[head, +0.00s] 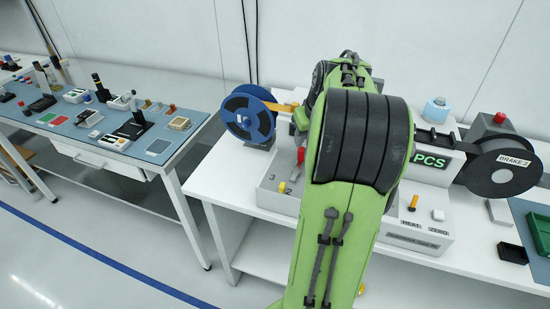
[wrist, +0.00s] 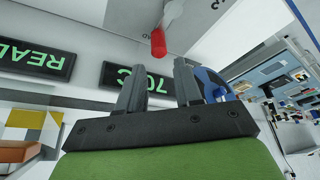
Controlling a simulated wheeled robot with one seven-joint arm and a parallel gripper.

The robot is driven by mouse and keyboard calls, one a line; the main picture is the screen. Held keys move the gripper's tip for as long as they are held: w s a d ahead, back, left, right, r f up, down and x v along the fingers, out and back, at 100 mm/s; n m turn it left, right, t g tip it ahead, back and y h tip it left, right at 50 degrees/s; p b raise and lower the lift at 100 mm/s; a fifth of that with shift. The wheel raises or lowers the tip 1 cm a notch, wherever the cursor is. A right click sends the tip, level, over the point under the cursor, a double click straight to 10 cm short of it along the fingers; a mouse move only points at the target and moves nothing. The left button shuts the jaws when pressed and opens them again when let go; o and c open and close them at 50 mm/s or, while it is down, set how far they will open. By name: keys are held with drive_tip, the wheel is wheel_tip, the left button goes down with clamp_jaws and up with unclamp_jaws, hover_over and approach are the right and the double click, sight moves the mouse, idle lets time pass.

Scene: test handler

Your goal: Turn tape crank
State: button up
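The test handler (head: 437,236) stands on a white bench, its middle hidden by my green arm. A blue reel (head: 248,116) is at its left end and a dark reel marked BRAKE 2 (head: 500,165) at its right. In the wrist view, a red crank-like handle (wrist: 158,43) on a grey arm (wrist: 172,12) lies just beyond my fingertips. My gripper (wrist: 157,75) is open, with an empty gap between its two grey fingers. In the head view my arm hides the gripper. A red lever (head: 299,172) shows left of my arm; I cannot tell if it is the same handle.
A red button (head: 500,118) and an orange lever (head: 413,202) are on the handler. A green tray (head: 540,232) lies at right. A second bench (head: 185,148) with small parts stands left, across a gap.

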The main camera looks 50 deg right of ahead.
sight(302, 148)
drive_tip(key=b+x, duration=0.2)
drive_tip(key=x, duration=0.5)
drive_tip(key=shift+f, duration=0.2)
drive_tip(key=shift+c, duration=0.2)
drive_tip(key=shift+r, duration=0.1)
clamp_jaws()
